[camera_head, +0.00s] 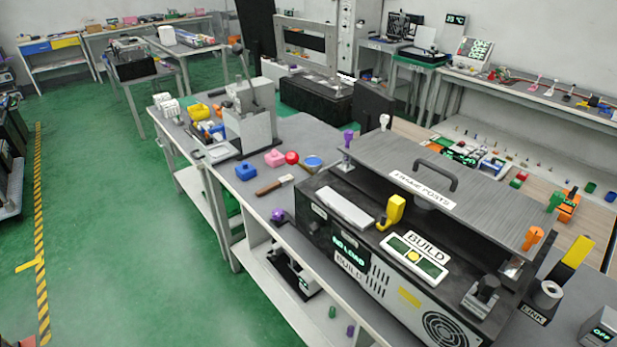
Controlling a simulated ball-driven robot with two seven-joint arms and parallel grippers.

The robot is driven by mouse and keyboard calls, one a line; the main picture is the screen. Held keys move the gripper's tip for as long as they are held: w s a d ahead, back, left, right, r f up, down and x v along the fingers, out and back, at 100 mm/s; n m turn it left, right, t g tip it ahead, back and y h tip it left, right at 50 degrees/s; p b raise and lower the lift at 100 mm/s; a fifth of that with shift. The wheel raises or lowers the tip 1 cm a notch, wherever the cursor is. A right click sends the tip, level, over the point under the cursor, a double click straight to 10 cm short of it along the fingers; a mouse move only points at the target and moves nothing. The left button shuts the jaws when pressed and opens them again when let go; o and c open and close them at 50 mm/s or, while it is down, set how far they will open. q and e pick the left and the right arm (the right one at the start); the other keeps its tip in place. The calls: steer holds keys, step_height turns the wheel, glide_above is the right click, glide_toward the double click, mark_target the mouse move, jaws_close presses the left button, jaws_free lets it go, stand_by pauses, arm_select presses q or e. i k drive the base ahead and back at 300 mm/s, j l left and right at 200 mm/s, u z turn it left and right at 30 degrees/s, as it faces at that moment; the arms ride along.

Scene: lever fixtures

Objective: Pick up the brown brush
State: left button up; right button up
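A brush with a brown handle and a pale head (270,187) lies on the grey workbench (312,133), near its front edge. The handle points to the lower left and the pale end to the upper right. It lies flat and nothing covers it. Neither of my grippers shows in the head view.
Close around the brush are a blue block (245,172), a pink block (275,158), a red ball (292,158) and a blue disc (313,162). A grey lever press (250,125) stands behind to the left. The large BUILD machine (375,260) stands to the right. Green floor (120,240) is open at left.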

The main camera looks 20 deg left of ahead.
mark_target(283, 181)
steer(key=i+j+z, duration=0.15)
steer(key=j, duration=0.3)
steer(key=i+j+z, duration=0.15)
steer(key=j, duration=0.35)
steer(key=j+z, duration=0.2)
steer(key=j, duration=0.25)
steer(key=i+j+z, duration=0.15)
steer(key=j, duration=0.4)
